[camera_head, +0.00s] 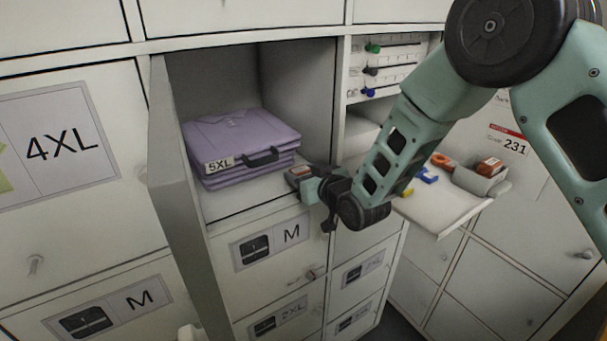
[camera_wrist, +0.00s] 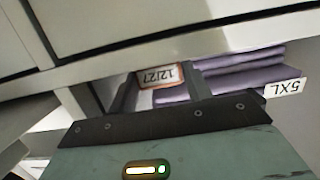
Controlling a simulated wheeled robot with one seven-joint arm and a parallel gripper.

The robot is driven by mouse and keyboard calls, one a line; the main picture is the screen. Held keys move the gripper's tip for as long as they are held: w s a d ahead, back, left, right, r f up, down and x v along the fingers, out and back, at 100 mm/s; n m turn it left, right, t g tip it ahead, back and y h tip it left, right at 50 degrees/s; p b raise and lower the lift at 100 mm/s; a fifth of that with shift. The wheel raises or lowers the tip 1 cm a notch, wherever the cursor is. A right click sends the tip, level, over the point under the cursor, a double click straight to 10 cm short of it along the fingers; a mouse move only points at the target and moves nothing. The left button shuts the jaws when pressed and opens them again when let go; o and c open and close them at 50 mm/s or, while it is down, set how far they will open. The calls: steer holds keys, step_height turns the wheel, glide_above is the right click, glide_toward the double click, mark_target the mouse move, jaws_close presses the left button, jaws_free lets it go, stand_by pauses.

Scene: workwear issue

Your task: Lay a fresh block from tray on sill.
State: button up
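A small block with an orange-edged label reading 12/27 (camera_wrist: 162,75) fills the gap between the two dark fingers of my gripper (camera_wrist: 160,88) in the wrist view. In the head view this block (camera_head: 298,172) shows at the tip of my gripper (camera_head: 308,184), at the right front of the open compartment. The sill (camera_head: 235,206) is that compartment's pale front edge, left of my gripper. I cannot tell whether the block touches it. The grey tray (camera_head: 484,184) on the right shelf holds another orange-labelled block (camera_head: 489,166).
Folded purple garments labelled 5XL (camera_head: 240,145) fill much of the compartment behind the sill. Its open door (camera_head: 182,170) stands at the left. The pull-out shelf (camera_head: 440,210) also carries an orange roll (camera_head: 441,160) and small blue and yellow pieces. Closed lockers surround the compartment.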

steer(key=shift+o, duration=1.1)
steer(key=shift+r, duration=0.2)
steer(key=shift+s+d, duration=0.25)
steer(key=shift+s, duration=0.05)
steer(key=s+d+g+h+b, duration=0.1)
steer(key=s+d+g, duration=0.3)
steer(key=s, duration=0.9)
steer(key=s+d+r+g+h+b, duration=0.1)
steer(key=s+d+g+h, duration=0.3)
steer(key=s, duration=0.9)
steer(key=s+d+r+n+g+h+b, duration=0.1)
steer(key=s+d+g+h, duration=0.2)
steer(key=s, duration=1)
steer(key=d+g, duration=0.2)
steer(key=d, duration=0.2)
steer(key=shift+b, duration=0.4)
